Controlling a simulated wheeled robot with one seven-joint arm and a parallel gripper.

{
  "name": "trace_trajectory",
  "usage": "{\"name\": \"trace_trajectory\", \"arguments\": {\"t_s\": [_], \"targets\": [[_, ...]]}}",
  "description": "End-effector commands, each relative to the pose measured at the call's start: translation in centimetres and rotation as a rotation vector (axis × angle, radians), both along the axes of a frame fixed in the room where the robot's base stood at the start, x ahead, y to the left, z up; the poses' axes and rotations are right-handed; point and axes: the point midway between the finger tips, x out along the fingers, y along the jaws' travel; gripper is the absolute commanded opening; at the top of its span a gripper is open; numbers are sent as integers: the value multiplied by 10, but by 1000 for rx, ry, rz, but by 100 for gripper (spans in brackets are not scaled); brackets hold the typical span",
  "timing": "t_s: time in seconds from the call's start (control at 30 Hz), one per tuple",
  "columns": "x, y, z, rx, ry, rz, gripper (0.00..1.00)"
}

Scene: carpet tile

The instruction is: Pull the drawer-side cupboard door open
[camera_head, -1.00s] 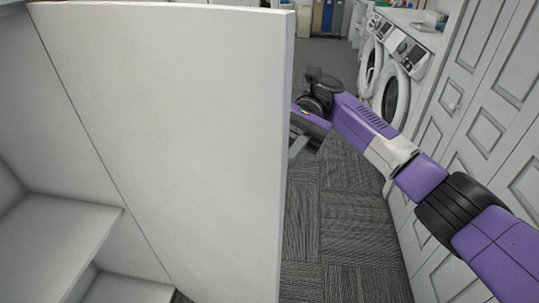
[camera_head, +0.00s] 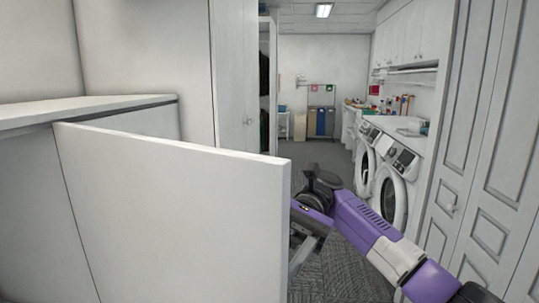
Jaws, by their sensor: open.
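The white cupboard door (camera_head: 185,215) stands swung out from the low white cupboard (camera_head: 35,210) at the left. Its flat face fills the left and middle of the view. My gripper (camera_head: 303,252) is at the far right edge of the door, partly hidden behind it. Its visible grey finger is open and holds nothing that I can see. I cannot tell whether it touches the door. The door's handle is not in view, and the cupboard's inside is hidden now.
A counter top (camera_head: 85,108) runs above the cupboard. A tall white cabinet (camera_head: 234,75) stands behind the door. Front-loading washers (camera_head: 395,195) and panelled white doors (camera_head: 490,150) line the right. Grey carpet (camera_head: 318,157) is free down the middle, with bins (camera_head: 320,122) at the back.

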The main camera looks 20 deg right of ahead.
Motion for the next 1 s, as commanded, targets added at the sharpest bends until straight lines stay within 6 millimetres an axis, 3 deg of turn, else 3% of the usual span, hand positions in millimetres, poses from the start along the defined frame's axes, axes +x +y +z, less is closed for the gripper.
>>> {"name": "trace_trajectory", "arguments": {"t_s": [0.1,0.53,0.73,1.0], "targets": [[0,0,29,0,-4,2,53],[0,0,121,0,-2,2,53],[0,0,144,-2,0,2,53],[0,0,150,-1,0,2,53]]}}
